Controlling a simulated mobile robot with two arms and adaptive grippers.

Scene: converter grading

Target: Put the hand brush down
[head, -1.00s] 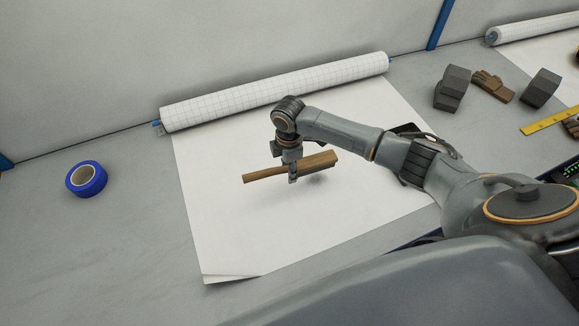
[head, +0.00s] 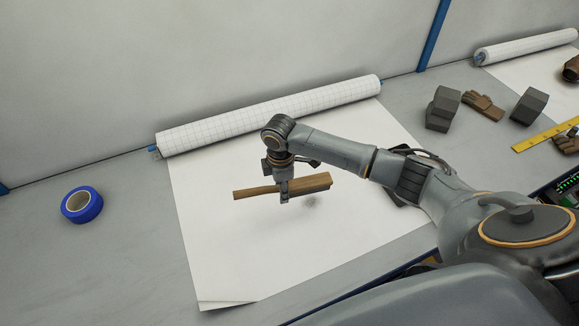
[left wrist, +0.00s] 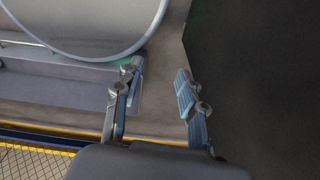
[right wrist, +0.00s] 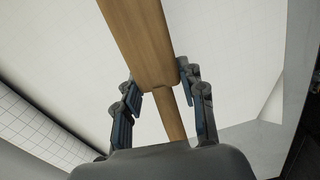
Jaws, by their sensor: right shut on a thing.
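The hand brush (head: 315,183) is wooden, with a thin handle to the left and a thicker block to the right. My right gripper (head: 284,194) is shut on it near the middle and holds it level above the white paper sheet (head: 240,235). A small shadow lies on the paper below the brush. In the right wrist view the brush (right wrist: 142,40) runs between the fingers of my right gripper (right wrist: 165,100). My left gripper (left wrist: 160,95) shows only in the left wrist view; its fingers are apart with nothing between them.
A gridded paper roll (head: 270,115) lies along the back of the sheet. A blue tape roll (head: 82,205) lies at left. Dark grey blocks (head: 442,108), a brown glove (head: 483,106) and a yellow ruler (head: 545,135) lie at right. The paper's front left is clear.

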